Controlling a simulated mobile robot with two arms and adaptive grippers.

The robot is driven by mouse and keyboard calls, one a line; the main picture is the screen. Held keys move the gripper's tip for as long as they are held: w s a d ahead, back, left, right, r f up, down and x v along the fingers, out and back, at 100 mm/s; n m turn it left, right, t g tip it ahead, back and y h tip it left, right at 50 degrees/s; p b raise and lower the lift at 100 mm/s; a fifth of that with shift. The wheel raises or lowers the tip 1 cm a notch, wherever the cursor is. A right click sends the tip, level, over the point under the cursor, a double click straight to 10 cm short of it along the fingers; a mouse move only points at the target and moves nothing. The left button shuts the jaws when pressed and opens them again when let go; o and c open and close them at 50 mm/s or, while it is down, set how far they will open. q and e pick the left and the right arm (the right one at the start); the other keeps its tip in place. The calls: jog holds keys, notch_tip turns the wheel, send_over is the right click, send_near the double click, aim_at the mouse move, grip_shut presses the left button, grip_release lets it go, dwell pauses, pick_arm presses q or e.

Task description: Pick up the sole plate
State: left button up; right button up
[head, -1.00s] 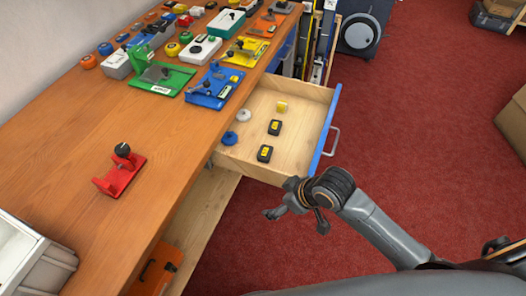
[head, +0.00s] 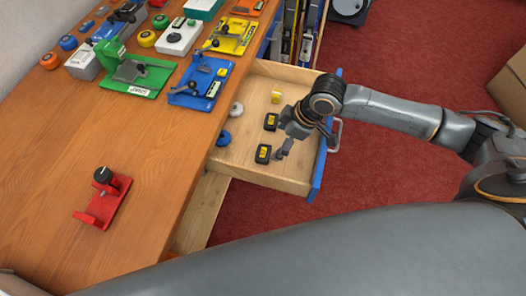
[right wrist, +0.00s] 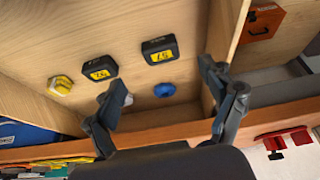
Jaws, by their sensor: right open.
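No part carries a readable name marking it as the sole plate, so I cannot tell which one it is. The drawer (head: 297,180) is open and holds two black blocks with yellow labels, one nearer (head: 263,154) and one farther (head: 271,122), a yellow piece (head: 277,97), a blue disc (head: 223,138) and a white disc (head: 236,109). My right gripper (head: 301,142) is open and empty above the drawer's right part, beside the black blocks. In the right wrist view the black blocks (right wrist: 160,50) and blue disc (right wrist: 164,90) lie beyond the spread fingers (right wrist: 165,84). My left gripper is out of view.
A red clamp-like device (head: 103,198) stands alone on the wooden bench (head: 150,170). Green (head: 138,76), blue (head: 200,82) and yellow (head: 231,36) devices crowd the back. The drawer's blue front (head: 317,180) and walls rise around its parts. An orange case (right wrist: 262,22) shows in the right wrist view.

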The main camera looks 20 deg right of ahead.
aim_at(266, 153)
jog(key=x, duration=0.2)
jog(key=shift+w+f, duration=0.2)
jog(key=shift+f, duration=0.1)
jog(key=shift+a+f, duration=0.55)
jog(key=shift+f, duration=0.35)
jog(key=x, duration=0.2)
jog(key=shift+w+f, duration=0.15)
jog(key=shift+f, duration=0.1)
jog(key=shift+a+f, duration=0.2)
jog(key=shift+f, duration=0.2)
jog(key=shift+w, duration=0.1)
jog(key=c, duration=1.3)
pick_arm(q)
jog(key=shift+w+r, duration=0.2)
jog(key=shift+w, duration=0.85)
